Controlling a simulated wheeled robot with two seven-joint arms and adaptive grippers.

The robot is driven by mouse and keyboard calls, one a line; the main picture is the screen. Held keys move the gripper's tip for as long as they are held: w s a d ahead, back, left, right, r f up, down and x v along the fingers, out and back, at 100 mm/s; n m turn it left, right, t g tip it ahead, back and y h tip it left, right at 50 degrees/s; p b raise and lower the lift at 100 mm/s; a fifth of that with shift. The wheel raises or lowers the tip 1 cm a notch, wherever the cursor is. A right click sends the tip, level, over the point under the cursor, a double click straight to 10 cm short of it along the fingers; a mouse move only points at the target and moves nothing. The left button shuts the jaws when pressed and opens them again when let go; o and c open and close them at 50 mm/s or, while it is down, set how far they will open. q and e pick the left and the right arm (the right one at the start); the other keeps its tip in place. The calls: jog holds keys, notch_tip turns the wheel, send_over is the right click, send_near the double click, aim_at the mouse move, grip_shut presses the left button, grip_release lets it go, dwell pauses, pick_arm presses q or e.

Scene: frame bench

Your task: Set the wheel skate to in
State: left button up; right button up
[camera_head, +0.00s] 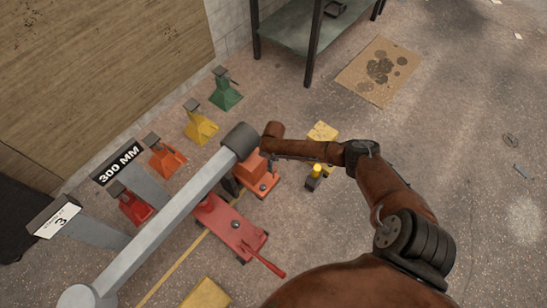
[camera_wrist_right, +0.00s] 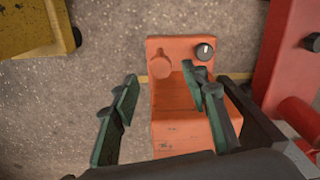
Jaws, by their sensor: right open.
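An orange unit (camera_head: 262,180) stands on the floor, partly behind a grey beam and my right arm. It also shows in the right wrist view (camera_wrist_right: 178,128), with a dark round knob (camera_wrist_right: 204,51) bearing a white mark and a round orange boss (camera_wrist_right: 162,66) beside it. No label shows that it is the wheel skate, and I cannot read its setting. My right gripper (camera_wrist_right: 162,92) is open above it, one finger to the left of its body and the other over its right part. I cannot tell whether they touch. My left gripper is out of view.
A red unit with a handle (camera_head: 232,226) stands next to the orange one, a yellow unit (camera_head: 323,131) on the other side. A grey beam (camera_head: 171,215) crosses in front. Several coloured stands line the left. Floor on the right is mostly free.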

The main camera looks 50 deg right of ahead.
notch_tip(320, 180, up, 8)
jog(key=shift+f, duration=0.25)
